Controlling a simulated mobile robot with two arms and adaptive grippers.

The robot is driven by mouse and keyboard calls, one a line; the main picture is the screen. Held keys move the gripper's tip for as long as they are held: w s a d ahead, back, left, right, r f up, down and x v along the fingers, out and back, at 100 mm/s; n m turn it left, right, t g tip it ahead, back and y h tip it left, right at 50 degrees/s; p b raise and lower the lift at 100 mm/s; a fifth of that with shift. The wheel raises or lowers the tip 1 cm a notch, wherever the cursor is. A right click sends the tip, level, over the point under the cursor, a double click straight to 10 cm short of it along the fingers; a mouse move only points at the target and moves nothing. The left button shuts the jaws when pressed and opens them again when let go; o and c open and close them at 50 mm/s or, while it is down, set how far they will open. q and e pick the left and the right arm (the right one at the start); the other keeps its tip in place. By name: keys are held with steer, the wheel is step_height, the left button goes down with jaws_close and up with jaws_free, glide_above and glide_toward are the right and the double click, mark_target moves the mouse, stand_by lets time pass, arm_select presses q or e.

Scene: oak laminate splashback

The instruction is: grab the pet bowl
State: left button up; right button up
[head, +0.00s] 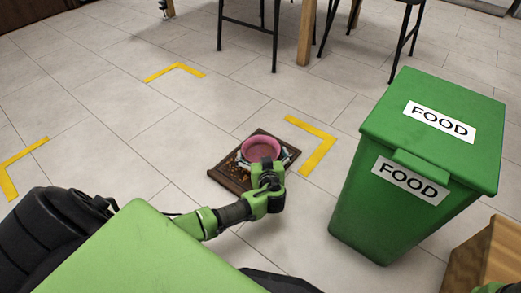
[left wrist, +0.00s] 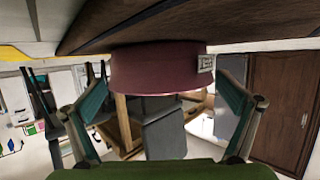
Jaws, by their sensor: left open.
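The pet bowl is a round pink bowl (head: 262,149) on a dark brown mat or tray (head: 225,177) on the floor, in the middle of the head view. My left gripper (head: 264,161) is low over the near side of the tray, with its fingers open on either side of the bowl. In the left wrist view, which looks upside down, the bowl (left wrist: 155,70) with a small pale label lies between the spread fingers (left wrist: 158,98). I see a gap on both sides; contact is not clear.
A green bin (head: 345,203) marked FOOD stands to the right of the tray. Yellow corner marks (head: 318,146) lie on the tiled floor around the area. Chair and table legs (head: 305,35) stand at the back. The floor left of the tray is clear.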

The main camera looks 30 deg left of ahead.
arm_select(q)
steer(key=shift+s, duration=0.1)
steer(key=c, duration=1)
steer(key=shift+r, duration=0.15)
